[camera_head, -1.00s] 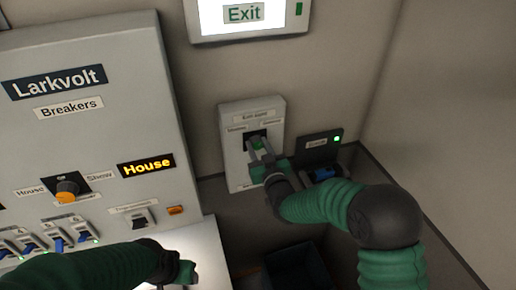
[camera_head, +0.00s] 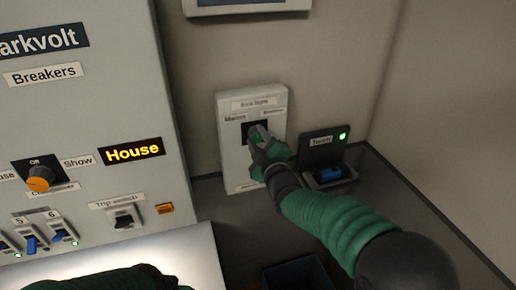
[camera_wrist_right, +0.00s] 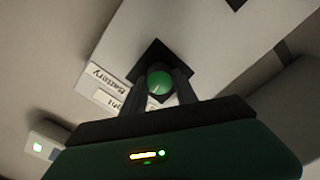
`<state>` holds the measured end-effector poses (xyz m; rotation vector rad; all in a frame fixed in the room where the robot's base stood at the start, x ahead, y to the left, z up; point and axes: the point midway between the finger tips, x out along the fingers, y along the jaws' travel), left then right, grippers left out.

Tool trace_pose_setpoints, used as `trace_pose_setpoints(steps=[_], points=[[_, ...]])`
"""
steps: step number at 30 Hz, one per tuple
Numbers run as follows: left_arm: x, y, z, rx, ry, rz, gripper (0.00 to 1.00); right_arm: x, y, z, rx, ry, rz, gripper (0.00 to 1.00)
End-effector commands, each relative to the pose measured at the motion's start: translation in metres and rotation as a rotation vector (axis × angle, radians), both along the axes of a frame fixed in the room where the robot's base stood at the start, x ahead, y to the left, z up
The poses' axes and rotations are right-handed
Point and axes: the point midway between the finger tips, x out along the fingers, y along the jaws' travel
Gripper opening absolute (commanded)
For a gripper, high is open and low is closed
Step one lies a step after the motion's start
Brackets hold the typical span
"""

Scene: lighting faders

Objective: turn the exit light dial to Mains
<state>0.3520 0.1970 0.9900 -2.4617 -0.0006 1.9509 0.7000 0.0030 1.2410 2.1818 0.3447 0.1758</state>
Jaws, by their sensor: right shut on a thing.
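The exit light box (camera_head: 235,165) is a pale panel on the back wall, with a left label that reads like Mains and a right label, Battery. Its green dial (camera_head: 256,138) sits on a black square. My right gripper (camera_head: 262,136) is shut on the dial. In the right wrist view, the round green dial (camera_wrist_right: 159,83) sits between the two dark fingers, with the Battery label (camera_wrist_right: 105,80) to its left. The direction the dial points is not clear. Only my left arm shows at the bottom edge of the head view; its fingers are out of frame.
A torch holder (camera_head: 322,150) with a green light and a blue torch (camera_head: 330,174) stands just right of the box. The large Larkvolt breaker panel (camera_head: 110,120) is at left. A dark bin (camera_head: 297,272) is below.

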Motion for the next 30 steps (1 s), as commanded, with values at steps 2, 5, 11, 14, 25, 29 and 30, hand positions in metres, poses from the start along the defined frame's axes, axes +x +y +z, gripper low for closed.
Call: trace_pose_setpoints(steps=[2,5,11,14,25,29,30], points=[[0.0,0.0,-0.015,0.0,0.0,0.0,0.54,0.0,0.002,-0.004,-0.065,-0.026,0.003,0.0],[0.0,0.0,-0.025,0.0,0.0,0.0,0.54,-0.001,0.002,-0.005,-0.156,-0.055,0.002,0.0],[0.0,0.0,-0.044,0.0,0.0,0.0,0.54,-0.001,0.002,-0.006,-0.326,-0.109,0.002,0.0],[0.0,0.0,-0.052,0.0,0.0,0.0,0.54,-0.001,0.002,-0.005,-0.401,-0.133,0.001,0.0],[0.0,0.0,-0.069,0.0,0.0,0.0,0.54,-0.001,0.002,-0.005,-0.58,-0.187,0.003,0.0],[0.0,0.0,-0.071,0.0,0.0,0.0,0.54,-0.001,0.002,-0.005,-0.606,-0.194,0.003,0.0],[0.0,0.0,-0.072,0.0,0.0,0.0,0.54,-0.001,0.002,-0.005,-0.611,-0.195,0.003,0.0]])
